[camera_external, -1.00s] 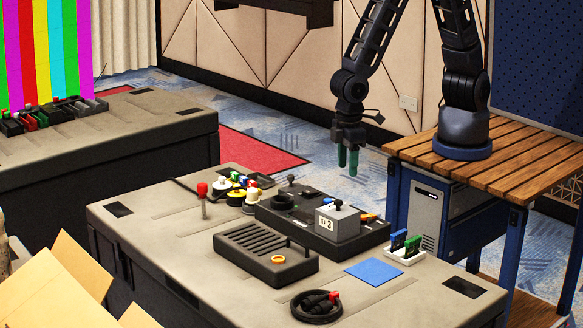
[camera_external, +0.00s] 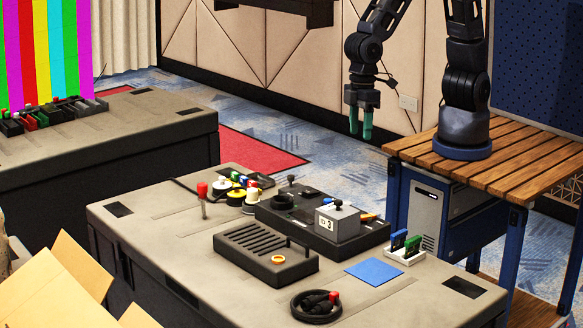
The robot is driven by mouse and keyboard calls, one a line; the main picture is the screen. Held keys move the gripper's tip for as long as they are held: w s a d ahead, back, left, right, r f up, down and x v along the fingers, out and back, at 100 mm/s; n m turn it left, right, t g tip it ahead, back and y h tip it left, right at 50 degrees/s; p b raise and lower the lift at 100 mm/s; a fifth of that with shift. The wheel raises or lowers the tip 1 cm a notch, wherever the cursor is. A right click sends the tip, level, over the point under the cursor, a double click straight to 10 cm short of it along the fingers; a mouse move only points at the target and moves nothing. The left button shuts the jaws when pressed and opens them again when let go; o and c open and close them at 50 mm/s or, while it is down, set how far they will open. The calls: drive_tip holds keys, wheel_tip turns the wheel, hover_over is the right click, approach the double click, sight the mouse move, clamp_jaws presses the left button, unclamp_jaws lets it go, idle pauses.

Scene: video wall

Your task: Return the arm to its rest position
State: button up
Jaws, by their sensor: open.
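My gripper (camera_external: 361,124) has two green fingertips pointing down with a gap between them. It is open and empty. It hangs in the air above and behind the grey case table, left of the wooden bench. My arm (camera_external: 466,75) rises from the slatted wooden bench (camera_external: 525,150) at the right, and its upper part leaves the top of the picture. Nothing touches the fingers.
An open carton (camera_external: 65,290) is at bottom left. Air around my gripper is clear.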

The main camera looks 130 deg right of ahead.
drive_tip(key=s+a+r+n+t, duration=0.1)
drive_tip(key=s+r+n+t, duration=0.1)
drive_tip(key=s+r, duration=1.9)
drive_tip(key=shift+s+a+n+t+h, duration=0.3)
drive_tip(key=shift+s+n+t, duration=0.1)
drive_tip(key=shift+t, duration=0.4)
